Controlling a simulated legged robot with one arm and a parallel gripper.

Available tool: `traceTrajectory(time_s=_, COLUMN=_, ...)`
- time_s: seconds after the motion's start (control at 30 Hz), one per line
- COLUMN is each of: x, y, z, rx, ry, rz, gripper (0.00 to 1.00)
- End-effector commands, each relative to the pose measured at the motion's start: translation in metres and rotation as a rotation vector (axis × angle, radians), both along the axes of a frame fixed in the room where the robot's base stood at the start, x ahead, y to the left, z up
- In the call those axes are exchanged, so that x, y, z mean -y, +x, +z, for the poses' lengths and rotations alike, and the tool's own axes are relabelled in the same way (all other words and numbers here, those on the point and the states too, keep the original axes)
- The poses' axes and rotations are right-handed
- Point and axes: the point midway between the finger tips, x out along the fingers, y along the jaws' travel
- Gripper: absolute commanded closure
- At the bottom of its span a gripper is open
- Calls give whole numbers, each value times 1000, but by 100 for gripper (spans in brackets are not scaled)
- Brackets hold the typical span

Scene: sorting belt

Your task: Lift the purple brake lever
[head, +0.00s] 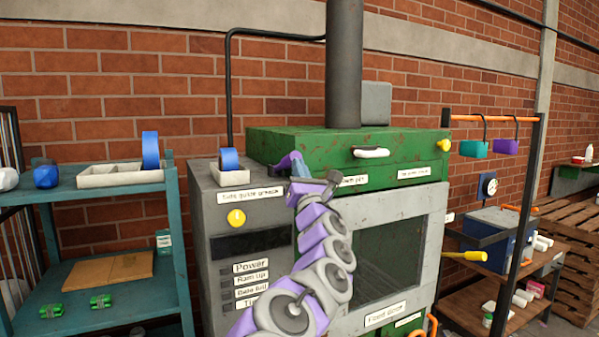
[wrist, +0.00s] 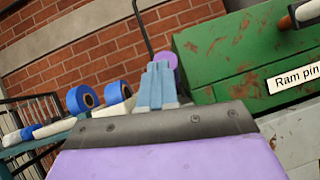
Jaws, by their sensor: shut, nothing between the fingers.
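The purple brake lever (head: 285,162) shows as a small purple piece at the left front corner of the green machine top, just left of my gripper's tip. In the wrist view its rounded purple end (wrist: 172,62) shows just beyond the fingertips, partly hidden by them. My gripper (head: 298,163) has pale blue fingers and is shut and empty; the fingers also show in the wrist view (wrist: 158,72). I cannot tell whether the fingers touch the lever.
The green machine top (head: 300,145) has a white handle (head: 370,152) and a yellow knob (head: 444,145). A grey control cabinet (head: 205,215) with blue tape (head: 229,159) stands left. A teal shelf (head: 95,195) is further left. A rack (head: 535,150) stands right.

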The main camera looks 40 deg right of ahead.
Motion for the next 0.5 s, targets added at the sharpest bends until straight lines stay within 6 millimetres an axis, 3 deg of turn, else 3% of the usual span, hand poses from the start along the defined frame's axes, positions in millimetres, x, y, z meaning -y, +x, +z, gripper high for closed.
traceTrajectory(time_s=0.23, x=-14, y=-22, z=-36, rx=-7, ry=0, rz=-3, gripper=100)
traceTrajectory(time_s=0.5, x=-27, y=-57, z=-38, rx=-9, ry=2, rz=-5, gripper=100)
